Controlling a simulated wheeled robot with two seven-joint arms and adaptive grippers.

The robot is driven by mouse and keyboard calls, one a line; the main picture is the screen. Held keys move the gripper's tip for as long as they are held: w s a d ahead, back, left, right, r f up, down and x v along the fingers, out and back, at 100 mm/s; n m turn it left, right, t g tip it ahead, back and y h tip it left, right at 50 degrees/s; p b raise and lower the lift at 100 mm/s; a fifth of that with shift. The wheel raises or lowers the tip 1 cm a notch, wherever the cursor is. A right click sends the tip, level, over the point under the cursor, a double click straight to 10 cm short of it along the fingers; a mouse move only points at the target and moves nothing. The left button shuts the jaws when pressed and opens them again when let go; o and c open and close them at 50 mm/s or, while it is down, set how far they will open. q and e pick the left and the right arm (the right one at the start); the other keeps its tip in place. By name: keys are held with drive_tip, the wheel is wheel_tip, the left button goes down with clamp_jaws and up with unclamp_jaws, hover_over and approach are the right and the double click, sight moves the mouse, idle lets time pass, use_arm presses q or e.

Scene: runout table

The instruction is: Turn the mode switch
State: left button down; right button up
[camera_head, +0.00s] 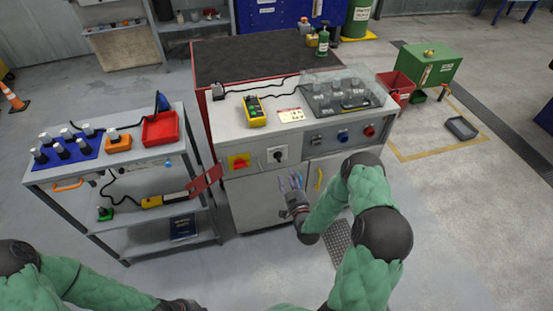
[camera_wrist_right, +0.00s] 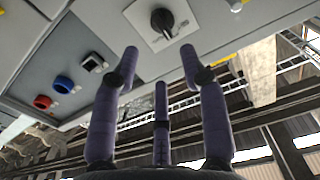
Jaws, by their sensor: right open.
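The mode switch is a black rotary knob (camera_head: 278,155) on a white plate on the front panel of the grey cabinet. In the right wrist view the knob (camera_wrist_right: 162,21) sits at the top, past the fingertips. My right gripper (camera_head: 291,182) is below and slightly right of the switch, in front of the cabinet doors. In the right wrist view my right gripper (camera_wrist_right: 160,68) has its purple fingers spread, with nothing between them and not touching the knob.
A red-and-yellow switch (camera_head: 240,162) is left of the mode switch. A blue button (camera_head: 342,136) and a red button (camera_head: 369,131) are to the right. A yellow handheld device (camera_head: 254,111) lies on the cabinet top. A grey trolley (camera_head: 110,170) stands at left.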

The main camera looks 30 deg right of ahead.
sight(279, 157)
drive_tip(key=b+x, duration=0.2)
drive_tip(key=x, duration=0.7)
drive_tip(key=shift+w, duration=0.25)
